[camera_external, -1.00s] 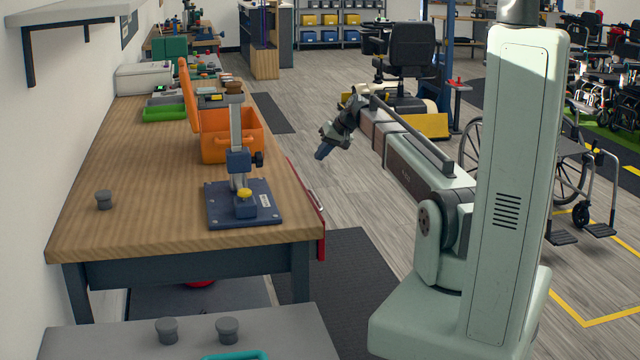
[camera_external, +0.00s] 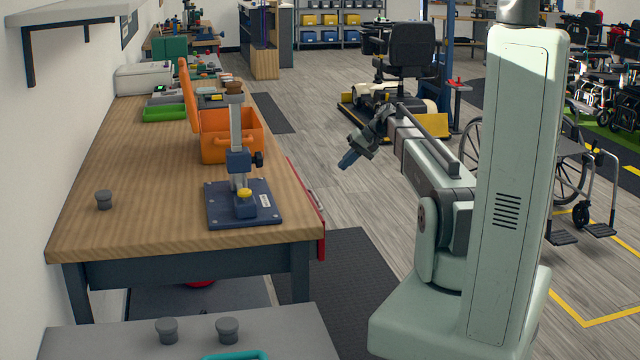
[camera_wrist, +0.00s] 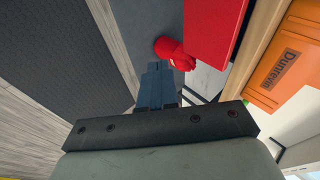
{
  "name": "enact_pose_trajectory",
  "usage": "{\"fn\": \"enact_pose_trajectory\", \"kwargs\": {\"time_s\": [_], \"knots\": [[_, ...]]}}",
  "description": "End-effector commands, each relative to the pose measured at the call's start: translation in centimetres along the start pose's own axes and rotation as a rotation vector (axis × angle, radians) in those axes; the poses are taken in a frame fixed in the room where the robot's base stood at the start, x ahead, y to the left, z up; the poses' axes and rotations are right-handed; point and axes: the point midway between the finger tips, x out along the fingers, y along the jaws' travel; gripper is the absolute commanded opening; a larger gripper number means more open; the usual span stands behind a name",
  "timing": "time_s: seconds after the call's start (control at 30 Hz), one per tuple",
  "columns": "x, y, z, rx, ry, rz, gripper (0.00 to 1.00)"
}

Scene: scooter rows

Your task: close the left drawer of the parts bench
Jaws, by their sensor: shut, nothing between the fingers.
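The parts bench (camera_external: 120,215) has a wooden top, and its front side faces right in the external view. A thin red drawer front (camera_external: 320,225) shows along that side, edge-on and close to the bench. I cannot tell how far it stands out, or which drawer it is. A red panel (camera_wrist: 213,28) also shows beside the wooden edge in the wrist view. My gripper (camera_external: 346,163) is shut and empty, over the floor to the right of the bench and apart from it.
On the bench stand an open orange case (camera_external: 232,135), a blue-based press (camera_external: 225,205) and a grey knob (camera_external: 103,199). A red item (camera_wrist: 172,50) appears beyond my fingers. A wheelchair (camera_external: 575,165) stands at right. The floor between bench and arm is clear.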

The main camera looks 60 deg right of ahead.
Motion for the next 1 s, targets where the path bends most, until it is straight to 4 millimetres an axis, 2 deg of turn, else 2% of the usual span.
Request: {"fn": "enact_pose_trajectory", "kwargs": {"time_s": [0.2, 0.37, 0.47, 0.67, 1.0], "knots": [[-0.2, -2.4, 2.5, 0.041, -0.143, -0.121, 0.00], [-0.3, -2.9, 3.7, 0.058, -0.202, -0.142, 0.00], [0.3, -3.0, 3.9, 0.067, -0.208, -0.141, 0.00], [3.0, -3.4, 4.5, 0.066, -0.207, -0.140, 0.00], [8.8, -4.3, 5.6, 0.065, -0.206, -0.140, 0.00]]}}
